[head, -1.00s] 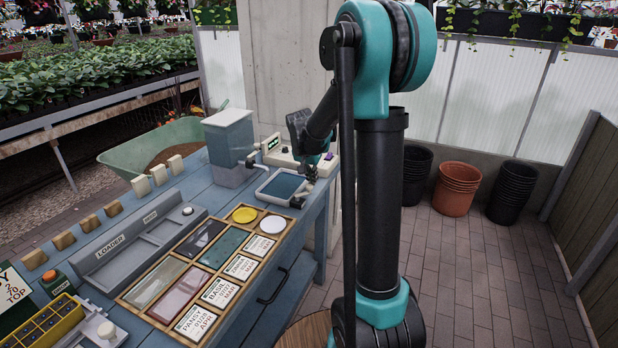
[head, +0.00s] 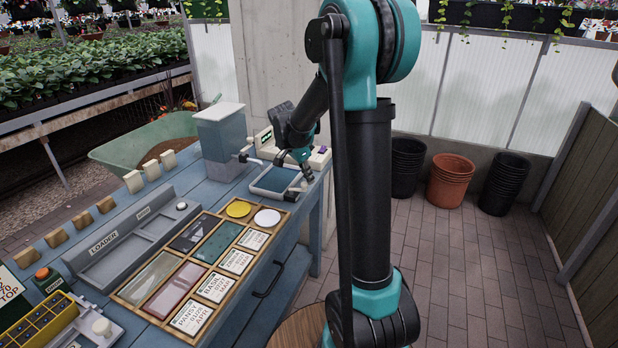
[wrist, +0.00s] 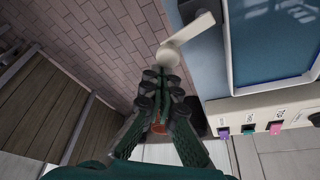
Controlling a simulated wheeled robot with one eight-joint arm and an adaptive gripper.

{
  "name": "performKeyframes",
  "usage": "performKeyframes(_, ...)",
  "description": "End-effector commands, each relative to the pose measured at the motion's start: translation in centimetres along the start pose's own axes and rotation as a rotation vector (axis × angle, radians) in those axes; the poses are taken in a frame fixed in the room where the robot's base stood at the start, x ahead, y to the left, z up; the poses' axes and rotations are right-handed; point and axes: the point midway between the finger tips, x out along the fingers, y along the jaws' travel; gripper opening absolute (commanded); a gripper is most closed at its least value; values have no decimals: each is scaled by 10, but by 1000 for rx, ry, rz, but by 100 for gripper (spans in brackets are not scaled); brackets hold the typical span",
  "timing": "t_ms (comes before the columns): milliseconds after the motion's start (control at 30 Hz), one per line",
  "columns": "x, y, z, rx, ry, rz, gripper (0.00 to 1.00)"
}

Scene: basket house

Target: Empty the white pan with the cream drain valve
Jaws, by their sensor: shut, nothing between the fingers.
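The white pan (head: 252,187) stands at the right end of the blue bench, with blue water (head: 277,179) in it. Part of its white rim (wrist: 228,60) and the water show at the right of the wrist view. The cream drain valve (wrist: 190,38), a round knob with a flat lever, sticks out from the pan's side in the wrist view. The lever points up and right there. My gripper (wrist: 165,82) is shut and empty, with its fingertips just below the valve knob in the picture. Whether they touch it I cannot tell. In the head view my gripper (head: 295,192) is at the pan's right side.
A white unit with coloured buttons (wrist: 275,128) stands close beside the pan. A clear tank with a tap (head: 220,145) stands left of the pan. A wooden tray of labelled plates (head: 205,255) lies nearer on the bench. Brick floor lies clear to the right, before stacked pots (head: 453,180).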

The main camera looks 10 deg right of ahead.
Motion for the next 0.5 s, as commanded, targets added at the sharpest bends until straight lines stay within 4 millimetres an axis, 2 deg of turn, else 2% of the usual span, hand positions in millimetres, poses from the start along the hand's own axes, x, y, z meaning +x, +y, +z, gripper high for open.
performKeyframes(500,-4,-11,12,-3,-3,-2,0)
